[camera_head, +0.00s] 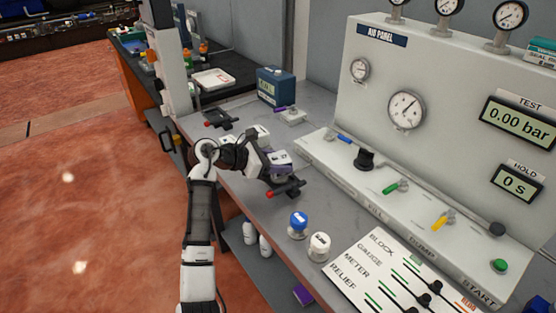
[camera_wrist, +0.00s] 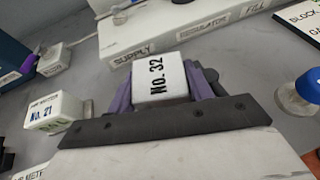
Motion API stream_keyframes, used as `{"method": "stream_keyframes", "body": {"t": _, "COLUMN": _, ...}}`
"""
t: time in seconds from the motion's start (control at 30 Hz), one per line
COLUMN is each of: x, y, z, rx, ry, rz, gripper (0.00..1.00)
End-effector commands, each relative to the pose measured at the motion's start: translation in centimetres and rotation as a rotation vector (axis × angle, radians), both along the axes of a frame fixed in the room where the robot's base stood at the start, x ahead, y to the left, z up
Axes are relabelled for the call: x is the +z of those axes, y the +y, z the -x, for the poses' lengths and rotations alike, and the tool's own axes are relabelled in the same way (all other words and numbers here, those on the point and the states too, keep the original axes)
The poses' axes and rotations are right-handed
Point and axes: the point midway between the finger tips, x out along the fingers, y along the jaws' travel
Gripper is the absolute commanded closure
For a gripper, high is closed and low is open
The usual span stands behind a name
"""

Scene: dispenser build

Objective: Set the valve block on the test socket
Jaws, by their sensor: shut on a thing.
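My gripper (camera_head: 282,166) is shut on a white block marked No. 32 (camera_wrist: 160,80), with its purple fingers on either side of it in the wrist view. I take this to be the valve block. It is over the grey bench, in front of the air panel; the frames do not show clearly whether it touches anything below. A black fitting (camera_head: 364,159) stands on the panel's ledge to the right of my gripper and may be the test socket, but I cannot read a label on it.
A black fixture with a red end (camera_head: 285,190) lies just below my gripper. A white block marked No. 21 (camera_wrist: 55,113) stands left of the held block. Blue-topped (camera_head: 298,222) and white-topped (camera_head: 319,245) round pieces stand near the bench's front edge. The air panel (camera_head: 430,110) rises behind.

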Motion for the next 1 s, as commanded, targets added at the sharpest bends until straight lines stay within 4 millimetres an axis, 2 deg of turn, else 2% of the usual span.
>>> {"method": "stream_keyframes", "body": {"t": 0.23, "x": -0.4, "y": 0.0, "z": 0.0, "rx": 0.001, "ry": -0.002, "rz": 0.001, "gripper": 0.90}}
{"method": "stream_keyframes", "body": {"t": 0.27, "x": -0.4, "y": 0.0, "z": 0.0, "rx": 0.001, "ry": -0.002, "rz": 0.001, "gripper": 0.47}}
{"method": "stream_keyframes", "body": {"t": 0.3, "x": -0.4, "y": 0.0, "z": 0.0, "rx": 0.000, "ry": -0.003, "rz": 0.001, "gripper": 0.41}}
{"method": "stream_keyframes", "body": {"t": 0.63, "x": -0.3, "y": 0.2, "z": 0.1, "rx": 0.001, "ry": 0.002, "rz": 0.000, "gripper": 0.40}}
{"method": "stream_keyframes", "body": {"t": 1.0, "x": 0.9, "y": 2.6, "z": 1.1, "rx": 0.002, "ry": 0.002, "rz": 0.001, "gripper": 0.40}}
